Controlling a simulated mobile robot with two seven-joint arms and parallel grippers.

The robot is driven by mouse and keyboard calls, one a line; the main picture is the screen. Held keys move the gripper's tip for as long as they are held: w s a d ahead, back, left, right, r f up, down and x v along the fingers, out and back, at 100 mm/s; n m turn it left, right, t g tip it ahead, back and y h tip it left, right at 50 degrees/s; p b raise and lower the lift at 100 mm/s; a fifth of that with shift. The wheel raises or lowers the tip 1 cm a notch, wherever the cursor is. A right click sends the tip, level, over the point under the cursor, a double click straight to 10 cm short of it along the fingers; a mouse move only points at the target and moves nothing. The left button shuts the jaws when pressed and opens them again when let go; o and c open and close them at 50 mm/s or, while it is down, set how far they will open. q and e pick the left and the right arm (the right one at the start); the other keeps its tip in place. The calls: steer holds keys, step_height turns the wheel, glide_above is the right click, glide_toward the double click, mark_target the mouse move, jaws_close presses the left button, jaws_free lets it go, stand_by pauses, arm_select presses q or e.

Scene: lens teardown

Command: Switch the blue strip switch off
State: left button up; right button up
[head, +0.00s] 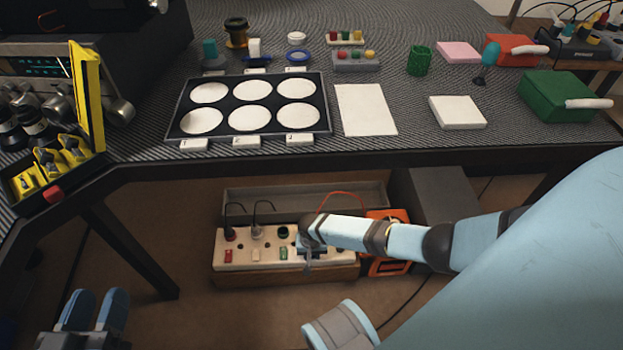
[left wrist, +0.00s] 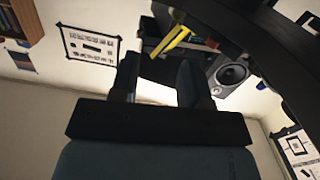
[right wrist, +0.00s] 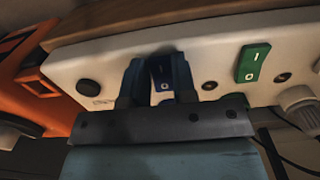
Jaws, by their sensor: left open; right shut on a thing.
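A cream power strip (head: 240,263) lies on a low shelf under the workbench. In the right wrist view the blue strip switch (right wrist: 161,77) sits on the strip's face (right wrist: 222,72), marked with I and O. My right gripper (right wrist: 157,68) has its fingers on either side of this switch and is shut on it. In the head view my right gripper (head: 308,254) hides the blue switch. Which way it is tipped is hard to tell. My left gripper (head: 96,308) is open and empty at the lower left, far from the strip; its parted fingers also show in the left wrist view (left wrist: 157,75).
A green switch (right wrist: 253,62) sits beside the blue one; white (head: 256,254) and red (head: 228,256) switches are farther left. Plugs with cords stand in the strip. An orange device (head: 388,262) is close on the right. The workbench edge (head: 350,160) overhangs above.

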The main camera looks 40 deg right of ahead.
steer(key=shift+w+r, duration=0.15)
steer(key=shift+r, duration=0.1)
steer(key=shift+w+g+y+p, duration=0.1)
steer(key=shift+g+y+p, duration=0.3)
steer(key=shift+g, duration=0.1)
steer(key=shift+w+d+f+g, duration=0.1)
steer(key=shift+f+g, duration=0.05)
steer(key=shift+g, duration=0.25)
steer(key=shift+d+g+y+b, duration=0.1)
steer(key=shift+g+y+b, duration=0.3)
steer(key=o, duration=0.9)
arm_select(q)
steer(key=shift+s, duration=0.1)
